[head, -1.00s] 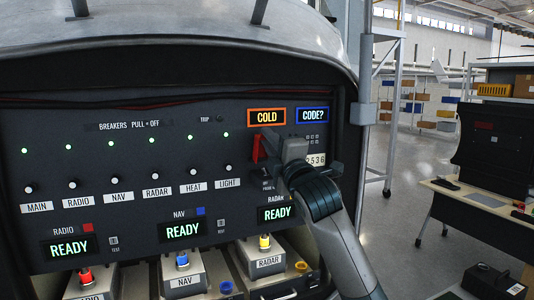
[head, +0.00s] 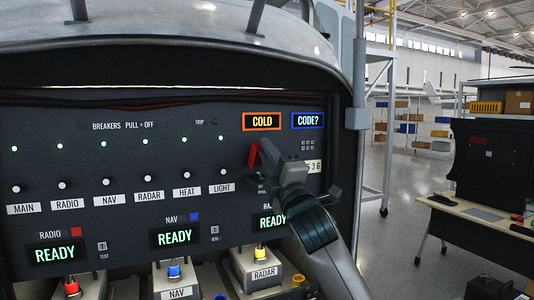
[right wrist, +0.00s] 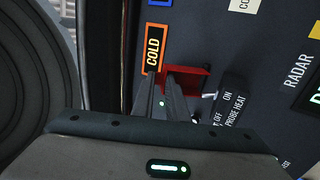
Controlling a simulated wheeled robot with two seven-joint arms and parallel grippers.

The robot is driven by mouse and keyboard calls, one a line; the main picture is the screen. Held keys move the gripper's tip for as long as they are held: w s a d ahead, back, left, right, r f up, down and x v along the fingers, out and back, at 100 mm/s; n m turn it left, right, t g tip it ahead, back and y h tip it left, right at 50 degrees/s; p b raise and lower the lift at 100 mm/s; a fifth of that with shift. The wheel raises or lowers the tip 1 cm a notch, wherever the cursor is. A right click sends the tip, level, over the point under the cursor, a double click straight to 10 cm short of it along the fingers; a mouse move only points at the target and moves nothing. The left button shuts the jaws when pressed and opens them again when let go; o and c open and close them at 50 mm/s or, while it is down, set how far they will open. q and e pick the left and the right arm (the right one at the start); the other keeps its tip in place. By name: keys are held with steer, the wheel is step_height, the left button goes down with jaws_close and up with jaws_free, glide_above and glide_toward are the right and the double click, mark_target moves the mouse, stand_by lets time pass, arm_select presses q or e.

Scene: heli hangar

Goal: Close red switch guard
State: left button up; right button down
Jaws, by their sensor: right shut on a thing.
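The red switch guard (head: 253,157) sits on the dark panel just below the orange-framed COLD display (head: 262,121). It stands out from the panel, raised. In the right wrist view the guard (right wrist: 188,77) shows beside the fingertips, partly hidden by them. My right gripper (head: 265,148) is at the guard with its fingers close together, shut on it; the fingers (right wrist: 168,80) also show in the right wrist view. A small metal toggle (right wrist: 209,95) shows by the guard, near the PROBE HEAT label. My left gripper is not in view.
The blue-framed CODE? display (head: 309,120) and a keypad (head: 308,145) are close to the right of the guard. Breaker knobs line the panel to the left. A desk (head: 470,220) stands farther right.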

steer(key=shift+f, duration=0.2)
steer(key=c, duration=1.8)
jaws_free()
steer(key=shift+w, duration=0.1)
